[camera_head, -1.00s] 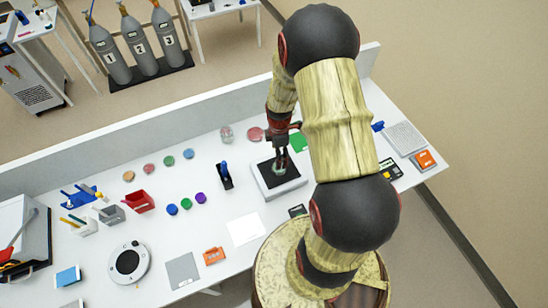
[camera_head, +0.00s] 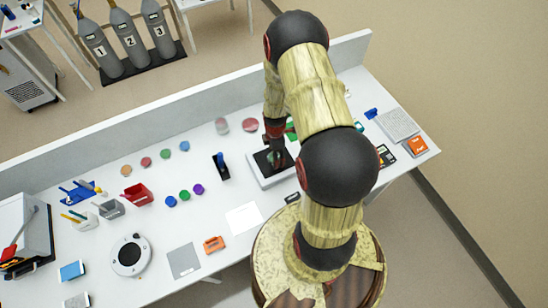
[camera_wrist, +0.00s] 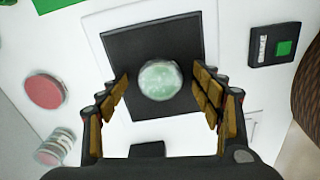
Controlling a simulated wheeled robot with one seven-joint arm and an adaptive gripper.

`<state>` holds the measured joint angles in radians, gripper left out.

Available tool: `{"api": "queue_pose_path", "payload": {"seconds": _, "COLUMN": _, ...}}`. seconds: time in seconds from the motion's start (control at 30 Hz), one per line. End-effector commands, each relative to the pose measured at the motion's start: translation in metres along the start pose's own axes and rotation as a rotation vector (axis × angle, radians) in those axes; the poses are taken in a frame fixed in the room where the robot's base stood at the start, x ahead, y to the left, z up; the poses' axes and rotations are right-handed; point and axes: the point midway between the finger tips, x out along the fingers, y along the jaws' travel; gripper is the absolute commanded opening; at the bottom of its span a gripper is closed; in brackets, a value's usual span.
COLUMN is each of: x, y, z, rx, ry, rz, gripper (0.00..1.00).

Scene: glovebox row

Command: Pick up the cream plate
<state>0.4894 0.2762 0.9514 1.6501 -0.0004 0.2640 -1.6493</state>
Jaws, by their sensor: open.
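A round, pale green-white plate (camera_wrist: 160,80) with a glossy top lies on the black square top (camera_wrist: 120,47) of a white bench device (camera_head: 260,178). No plate clearly looks cream; this pale one is nearest to it. My gripper (camera_wrist: 160,92) is open above the device, one finger on each side of the plate, with gaps to both. In the head view my gripper (camera_head: 275,155) is over the device's black top, and the plate is mostly hidden there. I cannot tell the exact height of the fingertips above the plate.
A pinkish-red dish (camera_wrist: 44,91) and a stack of clear dishes (camera_wrist: 55,147) lie left of the device. A small black box with a green patch (camera_wrist: 275,45) is at right. A black stand with a blue part (camera_head: 221,167) is nearby. A low wall (camera_head: 150,122) runs behind.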

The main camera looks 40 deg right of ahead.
Motion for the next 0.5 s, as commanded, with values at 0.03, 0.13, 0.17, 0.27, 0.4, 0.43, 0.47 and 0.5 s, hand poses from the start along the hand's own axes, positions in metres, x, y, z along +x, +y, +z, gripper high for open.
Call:
{"api": "queue_pose_path", "payload": {"seconds": 0.03, "x": -0.0001, "y": 0.0, "z": 0.0, "rx": 0.0, "ry": 0.0, "rz": 0.0, "gripper": 0.66}}
{"api": "queue_pose_path", "payload": {"seconds": 0.13, "x": -0.0002, "y": 0.0, "z": 0.0, "rx": 0.0, "ry": 0.0, "rz": 0.0, "gripper": 0.61}}
{"api": "queue_pose_path", "payload": {"seconds": 0.17, "x": -0.0002, "y": 0.0, "z": 0.0, "rx": 0.0, "ry": 0.0, "rz": 0.0, "gripper": 0.59}}
{"api": "queue_pose_path", "payload": {"seconds": 0.27, "x": -0.0003, "y": 0.0, "z": 0.0, "rx": 0.0, "ry": 0.0, "rz": 0.0, "gripper": 0.54}}
{"api": "queue_pose_path", "payload": {"seconds": 0.4, "x": -0.0004, "y": 0.0001, "z": 0.0, "rx": 0.0, "ry": 0.0, "rz": 0.0, "gripper": 0.46}}
{"api": "queue_pose_path", "payload": {"seconds": 0.43, "x": -0.0004, "y": 0.0, "z": 0.0, "rx": 0.0, "ry": 0.0, "rz": 0.0, "gripper": 0.44}}
{"api": "queue_pose_path", "payload": {"seconds": 0.47, "x": -0.0004, "y": 0.0, "z": 0.0, "rx": 0.0, "ry": 0.0, "rz": 0.0, "gripper": 0.42}}
{"api": "queue_pose_path", "payload": {"seconds": 0.5, "x": -0.0004, "y": 0.0, "z": 0.0, "rx": 0.0, "ry": 0.0, "rz": 0.0, "gripper": 0.4}}
